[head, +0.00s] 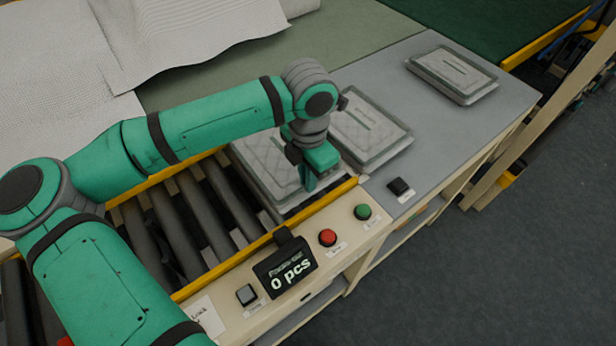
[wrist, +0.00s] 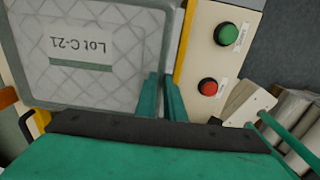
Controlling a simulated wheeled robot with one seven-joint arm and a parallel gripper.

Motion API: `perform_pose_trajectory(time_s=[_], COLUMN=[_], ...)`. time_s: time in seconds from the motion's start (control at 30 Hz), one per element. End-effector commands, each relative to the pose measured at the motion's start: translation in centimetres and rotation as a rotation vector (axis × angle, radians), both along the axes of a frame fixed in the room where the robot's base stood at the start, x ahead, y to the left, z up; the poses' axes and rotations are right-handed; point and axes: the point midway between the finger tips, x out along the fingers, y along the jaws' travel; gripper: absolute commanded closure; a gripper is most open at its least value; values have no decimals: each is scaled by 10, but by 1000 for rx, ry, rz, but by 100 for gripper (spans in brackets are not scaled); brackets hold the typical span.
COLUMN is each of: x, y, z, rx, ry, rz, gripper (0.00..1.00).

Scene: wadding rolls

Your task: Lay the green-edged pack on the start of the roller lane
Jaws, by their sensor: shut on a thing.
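A clear-wrapped pack (head: 262,165) with a quilted grey-white filling lies flat at the right end of the roller lane (head: 180,218), close to the yellow front rail. My arm hides part of the pack. I cannot tell whether the pack rests on the rollers.
A second pack (head: 366,128) with a green band lies on the grey table (head: 385,75) just right of the lane. A third pack (head: 452,72) lies farther right. The front panel carries a red button (head: 327,237), a green button (head: 363,212) and a display (head: 285,268) reading "0 pcs".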

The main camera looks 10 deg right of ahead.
Motion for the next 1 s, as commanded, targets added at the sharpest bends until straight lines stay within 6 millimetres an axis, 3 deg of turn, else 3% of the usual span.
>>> perform_pose_trajectory(time_s=[0.8, 0.83, 0.9, 1.0], x=[0, 0, 0, 0], y=[0, 0, 0, 0], z=[-13, -13, -13, -13], rx=[0, -1, -1, 0], ry=[-2, -1, -1, -1], rz=[0, 0, 0, 0], gripper=[100, 86, 72, 72])
